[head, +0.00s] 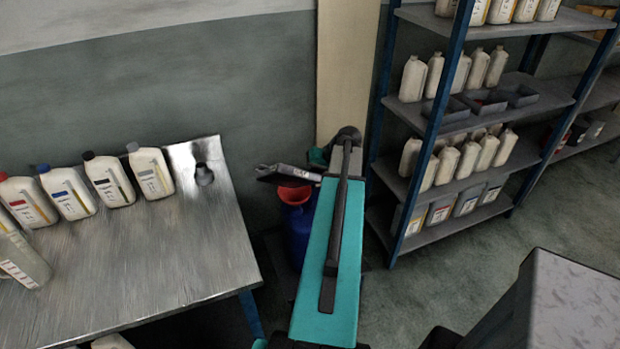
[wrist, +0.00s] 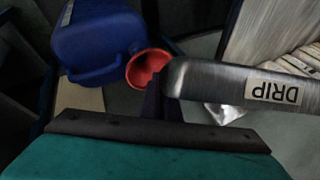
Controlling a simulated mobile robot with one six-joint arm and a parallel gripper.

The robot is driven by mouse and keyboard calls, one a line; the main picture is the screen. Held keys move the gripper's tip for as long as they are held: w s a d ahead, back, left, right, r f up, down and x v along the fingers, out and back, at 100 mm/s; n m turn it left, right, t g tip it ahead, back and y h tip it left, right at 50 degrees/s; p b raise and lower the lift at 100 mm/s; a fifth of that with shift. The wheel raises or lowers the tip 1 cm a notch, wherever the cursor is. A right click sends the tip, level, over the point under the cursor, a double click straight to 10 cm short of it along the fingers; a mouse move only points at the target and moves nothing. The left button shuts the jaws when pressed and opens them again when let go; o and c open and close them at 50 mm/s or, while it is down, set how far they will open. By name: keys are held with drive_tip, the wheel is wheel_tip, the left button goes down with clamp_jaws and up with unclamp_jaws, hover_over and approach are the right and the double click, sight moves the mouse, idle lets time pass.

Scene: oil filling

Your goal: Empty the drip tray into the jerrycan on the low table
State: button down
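The drip tray (head: 288,174) is a grey metal tray with a white label, held above the red funnel (head: 296,195). The funnel sits in the mouth of the blue jerrycan (head: 298,237), whose lower part is partly hidden by my arm. In the wrist view the tray (wrist: 225,82) shows its DRIP label upside down, with its left end close beside the funnel (wrist: 147,68) and jerrycan (wrist: 98,45). My gripper (wrist: 163,103) is at the tray's near edge and appears shut on it. I see no oil stream. The tray's inside and exact tilt are unclear.
A metal workbench (head: 150,265) with several white bottles stands on the left, close to the jerrycan. Blue-framed shelves (head: 480,120) with more bottles stand on the right. A grey cabinet-like block (head: 575,300) is at the lower right. The floor (head: 440,285) between is clear.

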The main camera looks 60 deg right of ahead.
sight(261, 175)
drive_tip(key=shift+w+d+r+m+g+y+p, duration=0.25)
drive_tip(key=shift+d+r+y+p, duration=0.25)
drive_tip(key=shift+p, duration=0.85)
drive_tip(key=shift+w+d+r+m+g+y+p, duration=0.2)
drive_tip(key=shift+d+y+p, duration=0.5)
drive_tip(key=shift+p, duration=0.65)
idle(2.1)
drive_tip(key=shift+a, duration=0.2)
idle(0.9)
